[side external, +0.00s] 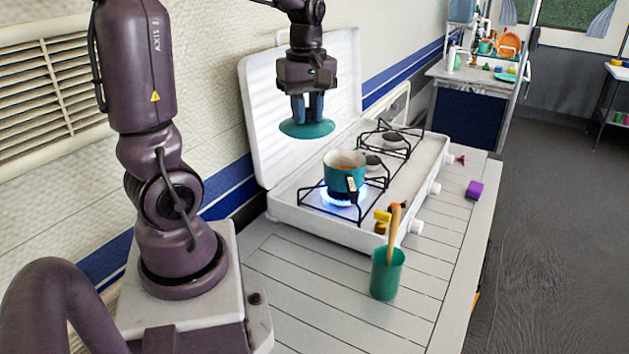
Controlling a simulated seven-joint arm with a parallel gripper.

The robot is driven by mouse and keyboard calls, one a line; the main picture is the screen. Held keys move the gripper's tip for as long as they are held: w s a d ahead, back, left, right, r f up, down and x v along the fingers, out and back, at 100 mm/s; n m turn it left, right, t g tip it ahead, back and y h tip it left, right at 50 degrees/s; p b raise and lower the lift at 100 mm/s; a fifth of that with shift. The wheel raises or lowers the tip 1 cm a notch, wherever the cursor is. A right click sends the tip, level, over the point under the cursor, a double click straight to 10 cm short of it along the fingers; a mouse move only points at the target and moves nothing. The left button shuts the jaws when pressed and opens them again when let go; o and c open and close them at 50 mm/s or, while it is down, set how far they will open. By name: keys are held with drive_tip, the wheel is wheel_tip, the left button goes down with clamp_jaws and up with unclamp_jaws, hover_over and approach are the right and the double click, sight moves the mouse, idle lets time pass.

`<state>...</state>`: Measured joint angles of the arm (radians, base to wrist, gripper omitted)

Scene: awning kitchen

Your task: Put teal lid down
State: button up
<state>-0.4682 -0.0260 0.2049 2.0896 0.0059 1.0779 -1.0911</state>
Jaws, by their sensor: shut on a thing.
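The teal lid (293,130) is a round, flat disc held in the air, roughly level. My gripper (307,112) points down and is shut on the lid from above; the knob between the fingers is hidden. The lid is above and to the left of the teal pot (340,186) in the picture, in front of the stove's raised white cover. The pot stands open on the near burner of the white camp stove (315,228), over a lit blue flame, with something orange-brown inside.
A teal cup (388,281) with a wooden-handled tool stands in front of the stove. A yellow item (382,217) is near the stove's front edge. The slatted table (330,290) is clear at the front left.

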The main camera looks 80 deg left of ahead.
drive_tip(key=d+f+m, duration=0.2)
drive_tip(key=f, duration=0.5)
drive_tip(key=s+d+f+m, duration=0.1)
drive_tip(key=d+f+m, duration=0.1)
drive_tip(key=f, duration=0.6)
drive_tip(key=d+f+m, duration=0.2)
drive_tip(key=f, duration=0.6)
drive_tip(key=shift+s+d+f+m, duration=0.1)
drive_tip(key=shift+s+d+m, duration=0.05)
drive_tip(key=shift+d+m, duration=0.25)
drive_tip(key=shift+a+f, duration=0.1)
drive_tip(key=shift+f, duration=2.45)
drive_tip(key=shift+f, duration=0.15)
drive_tip(key=o, duration=0.9)
